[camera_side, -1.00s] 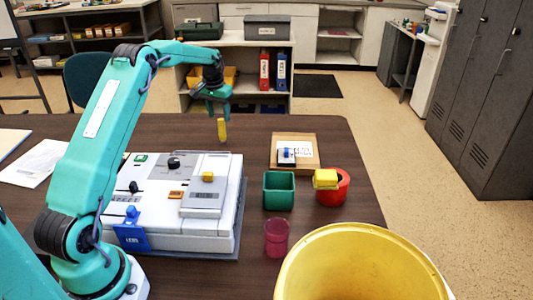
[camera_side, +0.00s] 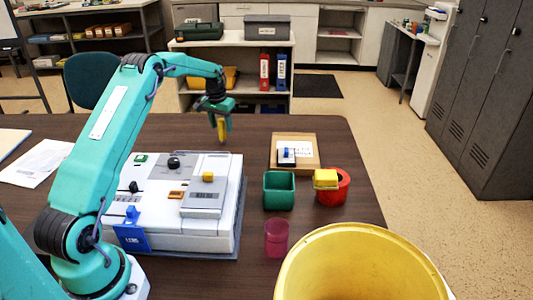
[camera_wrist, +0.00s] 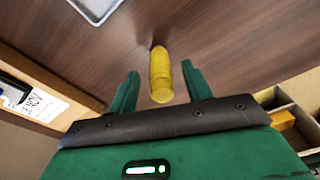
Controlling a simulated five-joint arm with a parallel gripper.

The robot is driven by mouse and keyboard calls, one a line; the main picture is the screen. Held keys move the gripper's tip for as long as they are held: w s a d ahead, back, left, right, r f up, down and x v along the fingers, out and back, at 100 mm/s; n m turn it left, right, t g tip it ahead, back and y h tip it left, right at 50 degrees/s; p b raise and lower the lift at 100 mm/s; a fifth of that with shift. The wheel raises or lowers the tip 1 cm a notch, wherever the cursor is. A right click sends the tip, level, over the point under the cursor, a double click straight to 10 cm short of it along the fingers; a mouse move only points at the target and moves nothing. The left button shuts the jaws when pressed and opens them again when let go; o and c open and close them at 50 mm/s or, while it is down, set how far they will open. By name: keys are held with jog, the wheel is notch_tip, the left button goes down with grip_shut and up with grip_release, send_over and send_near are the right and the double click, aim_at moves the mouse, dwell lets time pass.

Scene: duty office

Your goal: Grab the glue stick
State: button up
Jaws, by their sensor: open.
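The glue stick (camera_side: 221,131) is a slim yellow cylinder standing upright on the dark table, behind the white machine. In the wrist view the glue stick (camera_wrist: 161,72) lies between my two green fingers, with a gap on each side. My gripper (camera_side: 218,113) is at the glue stick's upper part in the side view, pointing down. In the wrist view my gripper (camera_wrist: 160,70) is open and holds nothing. The fingers partly hide the top of the glue stick in the side view.
The white machine (camera_side: 168,210) with knobs and a blue tag stands in front.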

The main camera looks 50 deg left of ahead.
jog(key=shift+w+f, duration=0.15)
jog(key=shift+f, duration=1.2)
jog(key=c, duration=1.1)
jog(key=shift+o, duration=0.2)
jog(key=shift+r, duration=0.15)
jog(key=shift+a+r, duration=0.1)
jog(key=shift+r, duration=0.4)
notch_tip(320, 180, up, 3)
jog(key=shift+r, duration=0.1)
jog(key=d+r, duration=0.6)
jog(key=d, duration=0.5)
jog(key=shift+d+r, duration=0.3)
jog(key=shift+d, duration=0.1)
